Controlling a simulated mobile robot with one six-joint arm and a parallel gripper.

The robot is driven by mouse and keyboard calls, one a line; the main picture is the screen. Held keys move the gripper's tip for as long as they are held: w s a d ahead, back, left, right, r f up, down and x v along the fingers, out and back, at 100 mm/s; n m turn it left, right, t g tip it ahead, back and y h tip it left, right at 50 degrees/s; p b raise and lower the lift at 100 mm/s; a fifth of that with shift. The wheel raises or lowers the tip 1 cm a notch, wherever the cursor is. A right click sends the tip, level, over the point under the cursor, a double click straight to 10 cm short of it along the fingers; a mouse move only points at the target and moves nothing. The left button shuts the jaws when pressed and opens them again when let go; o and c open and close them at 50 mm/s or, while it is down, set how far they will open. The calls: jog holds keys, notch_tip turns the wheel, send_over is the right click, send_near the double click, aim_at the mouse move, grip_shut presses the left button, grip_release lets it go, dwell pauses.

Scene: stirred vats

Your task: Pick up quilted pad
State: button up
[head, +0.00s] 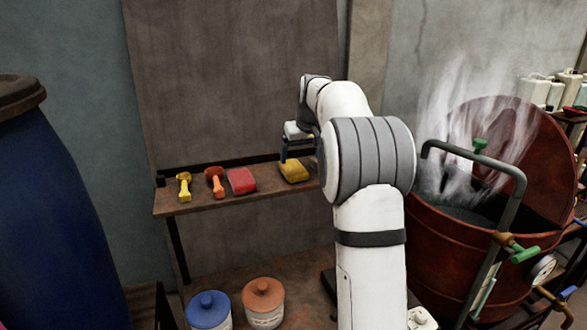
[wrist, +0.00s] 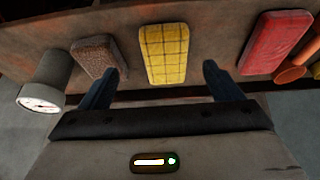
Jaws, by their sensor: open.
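The quilted pad, a yellow block with a grid of dark lines (wrist: 165,54), lies on the wooden shelf. In the head view the yellow pad (head: 293,171) sits near the shelf's right part, partly hidden by my arm. My gripper (wrist: 161,72) is open, with one dark finger on each side of the pad's near end in the picture. The fingers look apart from the pad, with nothing between them held. In the head view my gripper (head: 297,148) is just above the pad.
A brown rough block (wrist: 94,56) and a grey gauge (wrist: 45,82) lie left of the pad in the wrist view. A red pad (wrist: 275,42) and an orange scoop (wrist: 293,72) lie right. A steaming vat (head: 440,235) stands right of my arm, a blue barrel (head: 55,210) far left.

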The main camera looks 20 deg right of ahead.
aim_at(295, 170)
jog(key=x, duration=0.2)
jog(key=p+x, duration=0.1)
jog(key=x, duration=0.3)
jog(key=shift+w+a+f, duration=0.2)
jog(key=shift+w+a, duration=0.1)
jog(key=shift+a, duration=0.05)
jog(key=c, duration=1.1)
jog(key=shift+o, duration=0.2)
notch_tip(295, 170, up, 10)
